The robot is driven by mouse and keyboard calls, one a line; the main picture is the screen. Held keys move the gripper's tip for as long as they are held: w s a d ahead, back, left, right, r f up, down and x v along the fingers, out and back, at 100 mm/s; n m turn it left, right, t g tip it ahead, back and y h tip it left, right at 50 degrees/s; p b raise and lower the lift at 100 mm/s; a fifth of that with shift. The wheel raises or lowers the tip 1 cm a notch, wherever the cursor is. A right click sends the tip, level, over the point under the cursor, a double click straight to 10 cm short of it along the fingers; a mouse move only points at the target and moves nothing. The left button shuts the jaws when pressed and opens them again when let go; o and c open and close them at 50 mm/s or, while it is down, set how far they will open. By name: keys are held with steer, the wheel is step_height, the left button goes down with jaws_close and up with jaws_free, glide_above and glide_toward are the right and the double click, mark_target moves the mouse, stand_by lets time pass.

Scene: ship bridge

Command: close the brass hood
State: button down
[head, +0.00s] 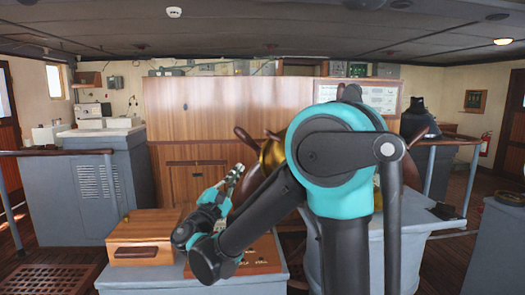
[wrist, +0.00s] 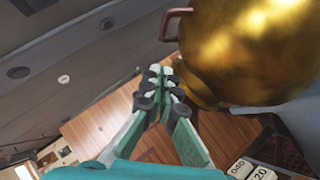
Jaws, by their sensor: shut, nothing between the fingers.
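The brass hood (head: 271,153) is a rounded gold shape behind my arm in the head view, mostly hidden by it. In the wrist view the brass hood (wrist: 250,50) is large and close, filling the upper right. A red-brown handle-like bar (wrist: 173,22) shows at its left edge. My gripper (head: 238,170) is shut and empty, raised to the left of the brass in the head view. In the wrist view my gripper (wrist: 160,74) has its fingertips together just left of the brass; I cannot tell whether they touch it. How far the hood stands open is hidden.
A wooden box (head: 145,228) sits on the grey console (head: 190,285) at left, beside a reddish-brown lettered panel (head: 262,256). Dark wheel spokes (head: 243,135) show near the brass. A tall wooden cabinet (head: 215,105) stands behind. White numbered blocks (wrist: 250,171) show low in the wrist view.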

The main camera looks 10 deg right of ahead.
steer(key=s+d+r+x, duration=0.1)
steer(key=s+x, duration=0.1)
steer(key=x, duration=1)
steer(key=shift+w+d+r, duration=0.2)
steer(key=shift+d+r, duration=0.15)
steer(key=shift+d, duration=0.1)
